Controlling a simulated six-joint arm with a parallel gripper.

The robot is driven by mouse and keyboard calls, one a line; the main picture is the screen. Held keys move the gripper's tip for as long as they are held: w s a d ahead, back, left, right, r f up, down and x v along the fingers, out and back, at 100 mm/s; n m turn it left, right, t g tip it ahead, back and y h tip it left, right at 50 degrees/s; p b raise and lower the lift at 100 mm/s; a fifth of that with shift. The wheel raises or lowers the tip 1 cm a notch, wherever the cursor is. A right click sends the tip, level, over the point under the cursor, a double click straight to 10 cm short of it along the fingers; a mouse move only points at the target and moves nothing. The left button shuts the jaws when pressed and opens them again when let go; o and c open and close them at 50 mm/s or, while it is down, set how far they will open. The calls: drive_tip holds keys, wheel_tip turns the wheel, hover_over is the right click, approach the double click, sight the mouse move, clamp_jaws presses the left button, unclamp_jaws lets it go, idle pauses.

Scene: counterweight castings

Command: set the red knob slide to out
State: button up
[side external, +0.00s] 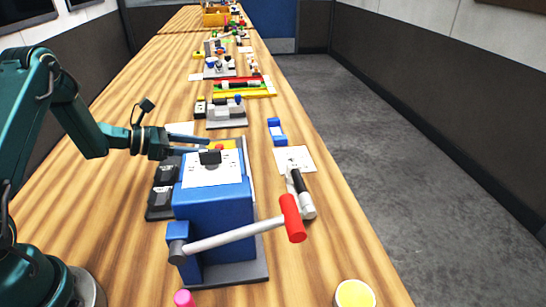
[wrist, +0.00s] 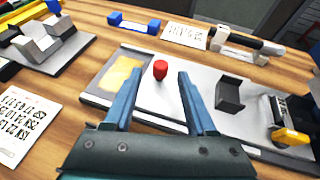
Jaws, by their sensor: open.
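The red knob (wrist: 160,70) stands upright on a pale slide plate (wrist: 200,117), near a yellow patch (wrist: 122,76) at the plate's left end in the wrist view. My gripper (wrist: 158,77) is open, with its two blue fingers on either side of the knob's position in that view. I cannot tell whether either finger touches it. In the side view my gripper (side external: 207,145) reaches in from the left over the yellow end of the plate, and the knob is too small or hidden to make out clearly.
A black bracket (wrist: 230,93) stands on the plate to the right of the knob. A blue machine (side external: 215,215) with a red-handled lever (side external: 293,218) stands nearer the side camera. A blue holder (side external: 277,131) and a printed card (side external: 294,159) lie to the right.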

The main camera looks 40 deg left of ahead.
sight(219, 146)
drive_tip(key=shift+x, duration=2.3)
drive_tip(key=shift+d, duration=0.1)
clamp_jaws()
drive_tip(key=shift+r, duration=0.1)
